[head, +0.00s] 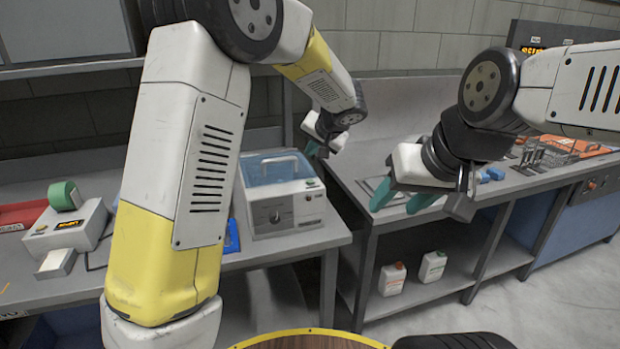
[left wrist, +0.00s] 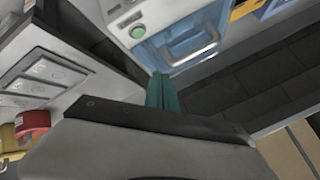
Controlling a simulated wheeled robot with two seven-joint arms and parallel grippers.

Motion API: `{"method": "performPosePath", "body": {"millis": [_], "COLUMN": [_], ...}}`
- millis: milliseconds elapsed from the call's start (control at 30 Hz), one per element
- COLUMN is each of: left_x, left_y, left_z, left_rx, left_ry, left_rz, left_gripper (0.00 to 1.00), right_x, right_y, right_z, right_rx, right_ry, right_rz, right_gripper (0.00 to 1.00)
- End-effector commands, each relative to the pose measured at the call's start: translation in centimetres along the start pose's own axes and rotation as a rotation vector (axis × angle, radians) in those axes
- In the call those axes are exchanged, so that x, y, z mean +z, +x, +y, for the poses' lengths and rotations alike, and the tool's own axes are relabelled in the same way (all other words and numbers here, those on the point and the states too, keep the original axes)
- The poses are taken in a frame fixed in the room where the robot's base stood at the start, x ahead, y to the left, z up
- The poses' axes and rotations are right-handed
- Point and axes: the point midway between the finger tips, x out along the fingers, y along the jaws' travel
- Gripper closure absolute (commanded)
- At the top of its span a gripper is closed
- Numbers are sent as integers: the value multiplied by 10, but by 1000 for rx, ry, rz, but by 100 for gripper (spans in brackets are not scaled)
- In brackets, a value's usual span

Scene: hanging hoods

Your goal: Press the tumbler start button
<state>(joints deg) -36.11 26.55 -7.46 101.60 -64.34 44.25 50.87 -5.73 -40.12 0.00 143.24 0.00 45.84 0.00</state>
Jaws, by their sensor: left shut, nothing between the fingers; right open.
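The tumbler (head: 285,210) is a white box with a clear blue lid and a dark dial on the left bench. Its green round button (left wrist: 138,31) shows in the left wrist view, beside the blue lid (left wrist: 195,38); in the head view a small green spot (head: 310,183) shows on its top right. My left gripper (head: 314,150) is shut and empty, above and right of the tumbler. Its teal fingers (left wrist: 164,92) point toward the tumbler, apart from the button in the picture; the exact gap is unclear. My right gripper (head: 398,197) is open and empty over the right bench.
A beige device with a green roll (head: 64,195) and a red tray (head: 20,216) stand on the left bench. Two white bottles (head: 392,278) are on the lower shelf at right. A red and yellow knob (left wrist: 32,125) shows in the left wrist view.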

Motion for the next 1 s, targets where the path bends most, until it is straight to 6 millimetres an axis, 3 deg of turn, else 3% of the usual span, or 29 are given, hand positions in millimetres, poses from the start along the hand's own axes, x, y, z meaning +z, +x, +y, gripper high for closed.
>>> {"method": "performPosePath", "body": {"millis": [433, 1000], "left_x": [29, 33], "left_y": [40, 45], "left_z": [29, 32], "left_rx": [0, 0], "left_ry": [2, 0], "left_rz": [-3, -1], "left_gripper": [100, 100], "right_x": [0, 0], "right_y": [0, 0], "right_z": [0, 0], "right_rx": [0, 0], "right_ry": [0, 0], "right_rz": [0, 0], "right_gripper": [49, 49]}}
